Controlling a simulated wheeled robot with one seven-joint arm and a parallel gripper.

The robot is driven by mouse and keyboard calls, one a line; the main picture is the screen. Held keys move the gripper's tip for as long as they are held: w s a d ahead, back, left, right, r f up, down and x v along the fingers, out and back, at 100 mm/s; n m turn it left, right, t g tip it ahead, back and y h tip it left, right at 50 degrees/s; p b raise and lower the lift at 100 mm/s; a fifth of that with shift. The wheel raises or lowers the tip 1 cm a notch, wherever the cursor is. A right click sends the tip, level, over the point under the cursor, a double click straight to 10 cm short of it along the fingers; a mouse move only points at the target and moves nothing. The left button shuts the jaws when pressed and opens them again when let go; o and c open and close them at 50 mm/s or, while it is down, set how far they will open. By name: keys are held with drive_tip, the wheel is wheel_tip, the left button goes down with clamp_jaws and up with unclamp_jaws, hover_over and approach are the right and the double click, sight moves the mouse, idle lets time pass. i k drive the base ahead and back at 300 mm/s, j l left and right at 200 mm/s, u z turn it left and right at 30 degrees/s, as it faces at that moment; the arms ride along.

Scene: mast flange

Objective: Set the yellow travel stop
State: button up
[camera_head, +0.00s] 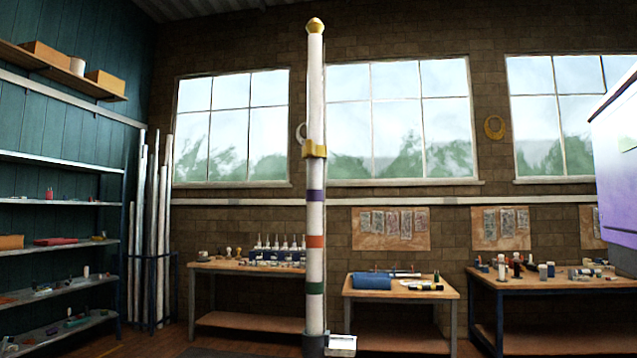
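A tall white mast (316,100) stands upright in the middle of the view, with a gold ball cap (315,26) on top. A yellow collar (314,150), which looks like the travel stop, sits around the mast above its middle. Below the collar the mast carries a purple band (315,196), an orange band (315,241) and a green band (315,288). My gripper is not in view.
A small white block (341,345) sits beside the mast's dark foot (314,345). Workbenches with loose items (405,290) stand behind. Shelves (60,245) and upright poles (153,230) are at left. A large pale shape (615,150) fills the right edge; I cannot tell what it is.

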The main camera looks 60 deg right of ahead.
sight(312, 150)
drive_tip(key=z, duration=0.45)
drive_tip(key=i+j+z, duration=0.2)
drive_tip(key=z, duration=0.15)
drive_tip(key=i+j+z, duration=0.1)
drive_tip(key=j+z, duration=0.25)
drive_tip(key=j, duration=0.15)
drive_tip(key=i+j+z, duration=0.1)
drive_tip(key=j+z, duration=0.25)
